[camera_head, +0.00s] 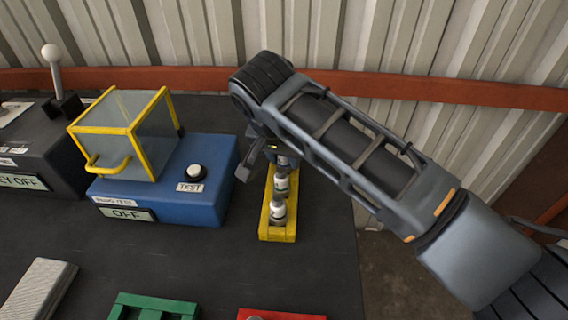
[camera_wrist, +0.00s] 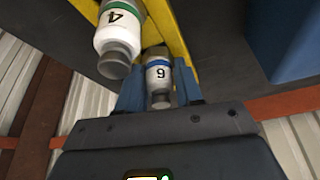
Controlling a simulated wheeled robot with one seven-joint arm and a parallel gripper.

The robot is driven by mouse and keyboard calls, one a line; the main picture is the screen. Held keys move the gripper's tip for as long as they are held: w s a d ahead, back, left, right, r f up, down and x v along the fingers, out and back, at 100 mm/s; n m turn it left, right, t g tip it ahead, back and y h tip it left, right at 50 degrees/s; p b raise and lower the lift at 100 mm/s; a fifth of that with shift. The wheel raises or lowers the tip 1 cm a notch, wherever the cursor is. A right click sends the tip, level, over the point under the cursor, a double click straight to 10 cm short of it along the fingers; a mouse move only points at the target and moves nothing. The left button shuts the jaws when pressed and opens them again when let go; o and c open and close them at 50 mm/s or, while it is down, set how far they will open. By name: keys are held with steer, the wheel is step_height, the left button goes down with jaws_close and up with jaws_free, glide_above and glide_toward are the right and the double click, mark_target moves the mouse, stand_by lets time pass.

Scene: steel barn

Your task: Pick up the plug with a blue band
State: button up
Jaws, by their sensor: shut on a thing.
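The plug with a blue band (camera_wrist: 158,74) is white with a grey end and a dark digit, 6 or 9. In the wrist view it is between the two blue fingers of my gripper (camera_wrist: 158,88), which is shut on it. It is at the yellow rack (camera_wrist: 176,30); whether it is still seated there I cannot tell. A white plug with a green band (camera_wrist: 118,38), marked 4, stands close beside it. In the head view my gripper (camera_head: 256,158) is at the far end of the yellow rack (camera_head: 276,234), and my arm partly hides that end.
Two white plugs (camera_head: 281,184) (camera_head: 277,209) show in the rack's near part. Left of it is a blue test box (camera_head: 205,211) with a yellow-framed clear cover (camera_head: 118,135). A green tray (camera_head: 150,303) and a red tray (camera_head: 280,316) lie in front. The dark tabletop between is clear.

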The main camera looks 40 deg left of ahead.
steer(key=c, duration=0.3)
steer(key=shift+r, duration=0.4)
jaws_close()
steer(key=r, duration=0.3)
steer(key=shift+d+r+b, duration=0.25)
steer(key=shift+b, duration=0.05)
steer(key=d+r+p, duration=0.1)
steer(key=d+r, duration=0.8)
steer(key=d, duration=0.2)
steer(key=shift+p, duration=0.35)
steer(key=shift+d, duration=0.15)
